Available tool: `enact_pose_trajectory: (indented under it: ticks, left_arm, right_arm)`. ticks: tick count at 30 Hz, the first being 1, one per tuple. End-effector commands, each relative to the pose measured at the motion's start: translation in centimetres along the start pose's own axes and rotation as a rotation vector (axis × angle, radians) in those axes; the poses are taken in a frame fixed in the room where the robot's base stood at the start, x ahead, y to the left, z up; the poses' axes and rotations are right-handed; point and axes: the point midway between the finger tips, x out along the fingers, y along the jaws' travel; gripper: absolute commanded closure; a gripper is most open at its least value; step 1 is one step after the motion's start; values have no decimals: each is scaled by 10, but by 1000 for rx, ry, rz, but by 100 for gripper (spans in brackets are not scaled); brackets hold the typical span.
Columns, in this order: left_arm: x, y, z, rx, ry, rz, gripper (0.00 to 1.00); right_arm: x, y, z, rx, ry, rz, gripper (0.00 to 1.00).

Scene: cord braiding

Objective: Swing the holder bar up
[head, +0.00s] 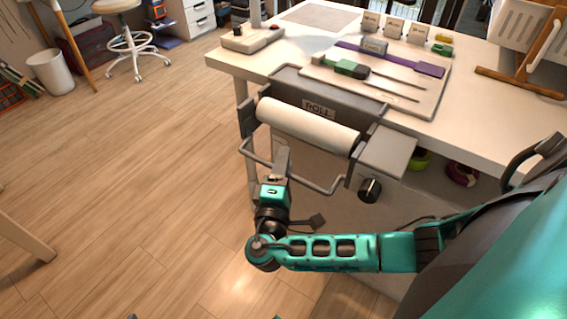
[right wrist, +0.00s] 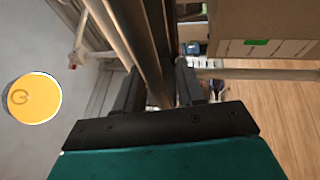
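The holder bar (head: 313,187) is a thin grey U-shaped rod. It hangs low in front of the white paper roll (head: 305,125) on the table's front edge. My right gripper (head: 283,158) is at the bar's left part and overlaps it in the head view. In the right wrist view its two dark fingers (right wrist: 158,90) stand apart, one on each side of a dark grey length. I cannot tell whether they press on it or whether it is the bar. My left gripper is in neither view.
The roll holder has a ROLL label (head: 318,108) and a dark knob (head: 370,189) at its right end. A tool board (head: 425,105) lies on the white table (head: 480,125) behind. A yellow disc with a power sign (right wrist: 34,98) shows at left in the wrist view.

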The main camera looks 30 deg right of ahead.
Motion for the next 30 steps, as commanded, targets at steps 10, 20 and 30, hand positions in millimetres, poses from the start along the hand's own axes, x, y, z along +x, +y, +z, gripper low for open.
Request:
enact_pose_trajectory:
  ticks: [10,20,30]
  left_arm:
    - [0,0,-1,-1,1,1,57]
    - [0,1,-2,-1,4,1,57]
    - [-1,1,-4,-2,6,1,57]
  right_arm:
    - [3,0,0,-1,0,0,64]
    - [2,0,0,0,0,-1,96]
    - [2,1,0,2,0,-9,100]
